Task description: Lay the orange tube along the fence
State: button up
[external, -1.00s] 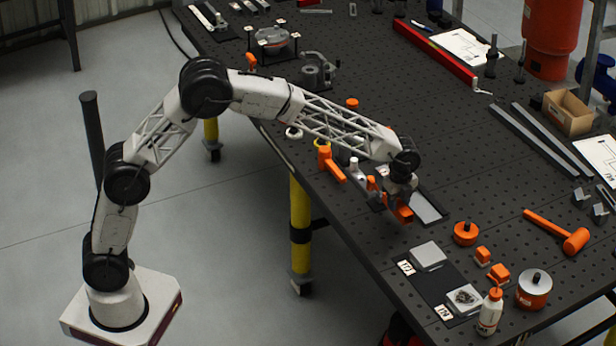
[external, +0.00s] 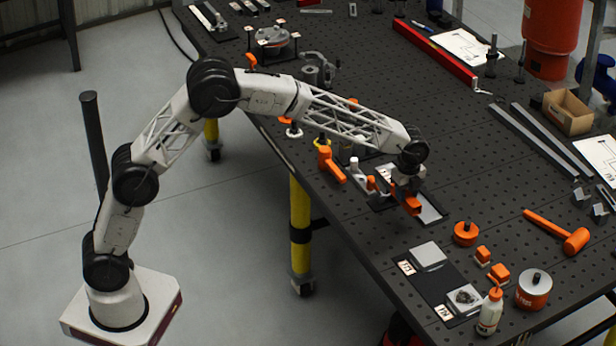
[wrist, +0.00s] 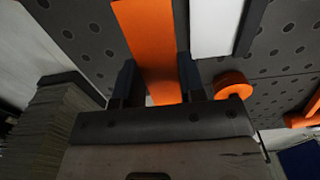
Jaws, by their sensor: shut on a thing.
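The orange tube (wrist: 150,45) is held between the two dark fingers of my gripper (wrist: 156,82) in the wrist view. It runs away from the fingers toward the top edge. In the external view my gripper (external: 408,188) is shut on the tube (external: 412,205), just above or at the table; I cannot tell if it touches. A pale strip (wrist: 214,25) with a dark raised edge (wrist: 250,28) lies to the tube's right in the wrist view. It shows partly hidden behind the gripper in the external view (external: 431,211). I cannot tell surely which part is the fence.
The perforated table (external: 455,165) is clear behind the gripper.

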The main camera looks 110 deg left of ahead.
jog(key=w+a+r, duration=0.2)
jog(key=w+a, duration=0.1)
jog(key=a, duration=0.6)
jog(key=shift+w+r, duration=0.15)
jog(key=shift+w, duration=0.1)
jog(key=shift+f, duration=0.25)
jog(key=shift+f, duration=1.5)
jog(key=shift+f, duration=1.85)
dwell(1.2)
jog(key=o, duration=1)
jog(key=shift+o, duration=0.4)
